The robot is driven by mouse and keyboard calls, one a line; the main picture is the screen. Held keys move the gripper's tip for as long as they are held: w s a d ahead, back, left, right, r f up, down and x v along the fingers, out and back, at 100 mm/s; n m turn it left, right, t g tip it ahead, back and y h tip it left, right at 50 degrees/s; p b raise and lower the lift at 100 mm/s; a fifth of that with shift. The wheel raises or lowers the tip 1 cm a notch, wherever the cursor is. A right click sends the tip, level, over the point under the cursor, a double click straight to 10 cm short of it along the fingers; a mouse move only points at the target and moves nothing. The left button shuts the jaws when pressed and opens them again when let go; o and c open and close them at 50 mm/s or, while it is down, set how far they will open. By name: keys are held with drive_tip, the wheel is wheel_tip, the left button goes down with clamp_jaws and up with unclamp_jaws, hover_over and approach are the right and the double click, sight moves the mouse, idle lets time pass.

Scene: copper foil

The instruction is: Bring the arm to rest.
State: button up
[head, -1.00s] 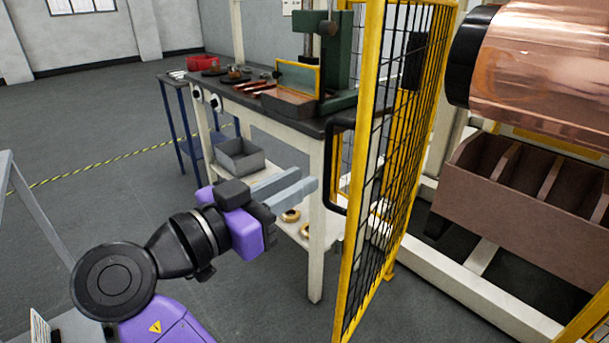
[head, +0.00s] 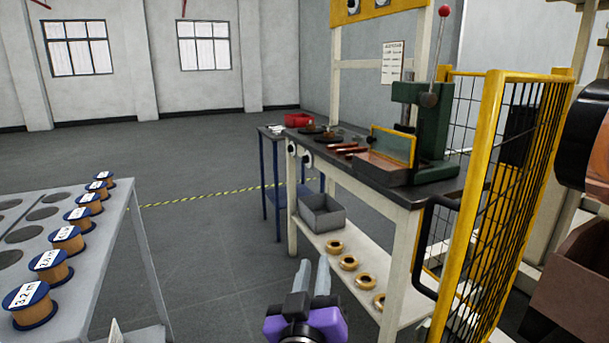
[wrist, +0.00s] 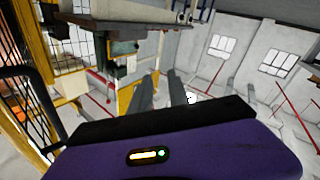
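My gripper (head: 313,278) shows at the bottom middle of the head view, in front of the workbench's lower shelf. Its two grey fingers point away from me with a gap between them, and nothing shows in the gap. The fingers also show apart and empty in the wrist view (wrist: 162,92). The purple wrist housing fills the bottom of that view. Most of my arm lies below the head view's lower edge.
A yellow mesh gate (head: 490,200) with a black handle (head: 428,245) stands right of my gripper. The workbench (head: 398,190) is behind it, with copper rings (head: 349,262) on its shelf. A grey table (head: 95,262) with labelled spools stands left. Open floor lies between.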

drive_tip(key=s+d+f+n+y, duration=0.35)
drive_tip(key=s+f+y, duration=0.35)
drive_tip(key=s+f, duration=0.7)
drive_tip(key=s+d+f+m+g+h, duration=0.15)
drive_tip(key=s+d, duration=0.35)
drive_tip(key=s, duration=0.5)
drive_tip(key=s+d+f+m+g+h, duration=0.1)
drive_tip(key=s+d+m, duration=0.3)
drive_tip(key=s, duration=0.6)
drive_tip(key=s+d+f+m+g+h, duration=0.1)
drive_tip(key=s+d+g+h, duration=0.1)
drive_tip(key=s+d, duration=0.6)
wheel_tip(320, 180, up, 21)
drive_tip(key=s+a+p, duration=0.1)
drive_tip(key=a+p, duration=0.1)
drive_tip(key=p, duration=1.9)
drive_tip(key=shift+s+a, duration=0.15)
drive_tip(key=shift+s, duration=0.2)
drive_tip(key=shift+t+y, duration=0.25)
